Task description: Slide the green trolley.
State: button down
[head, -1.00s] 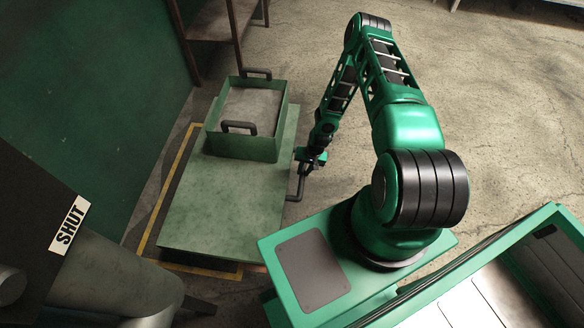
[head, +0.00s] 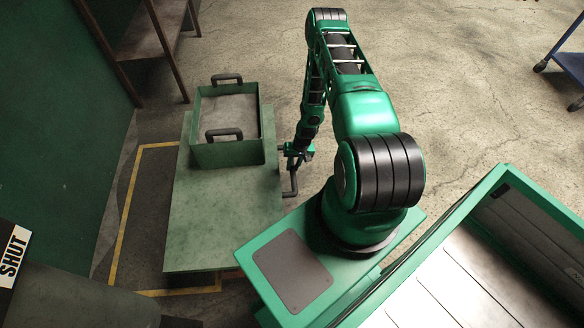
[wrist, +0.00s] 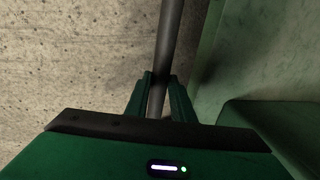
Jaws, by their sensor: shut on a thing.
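The green trolley (head: 215,225) stands left of my arm in the head view, a flat worn green top with a bar handle (head: 293,184) on its right side. My gripper (head: 297,153) is at that handle. In the wrist view, the two green fingers of my gripper (wrist: 160,92) are shut on the dark handle bar (wrist: 169,38), one on each side. The trolley's green side also fills the right of that view (wrist: 270,70). The trolley's wheels are hidden in both views.
A green open box (head: 225,155) with two dark handles rides on the trolley. A yellow floor outline (head: 122,225) shows left of and below the trolley. A brown shelf (head: 150,40) stands behind, a blue cart (head: 568,60) far right. Concrete floor right of the trolley is clear.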

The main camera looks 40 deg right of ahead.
jog(key=shift+s+d, duration=0.25)
jog(key=c, duration=1.5)
grip_release()
jog(key=shift+c, duration=0.2)
jog(key=shift+w+d+r, duration=0.1)
jog(key=shift+r, duration=0.55)
notch_tip(320, 180, up, 9)
jog(key=s+d, duration=0.1)
jog(key=shift+d, duration=0.3)
jog(key=shift+r, duration=0.15)
